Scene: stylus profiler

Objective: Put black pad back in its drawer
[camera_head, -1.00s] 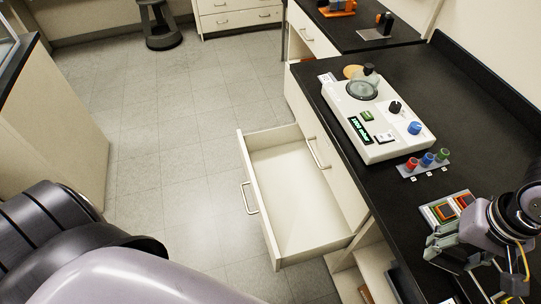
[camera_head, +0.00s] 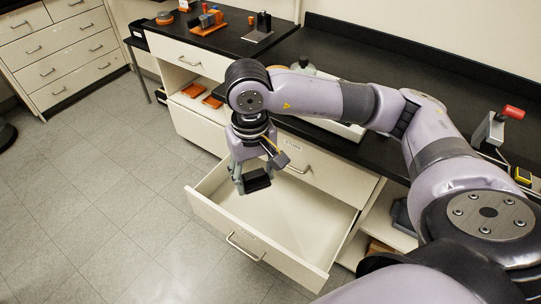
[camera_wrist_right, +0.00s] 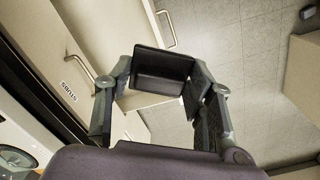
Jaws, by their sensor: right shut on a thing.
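The black pad (camera_head: 257,182) is held in my right gripper (camera_head: 252,178), which is shut on it. The gripper points down and holds the pad over the left part of the open white drawer (camera_head: 310,235). The drawer is pulled out from the bench, and its visible floor looks empty. In the right wrist view the pad (camera_wrist_right: 162,68) sits between the fingers of my right gripper (camera_wrist_right: 160,85) and hides part of the drawer. The pad's exact height above the drawer is hard to tell. My left gripper is not in view.
The black bench top (camera_head: 400,75) runs behind the drawer. My right arm hides most of the white instrument on it. A closed drawer with a handle (camera_head: 297,168) is just behind the open one. Orange trays (camera_head: 212,101) lie on a shelf to the left. The floor is clear.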

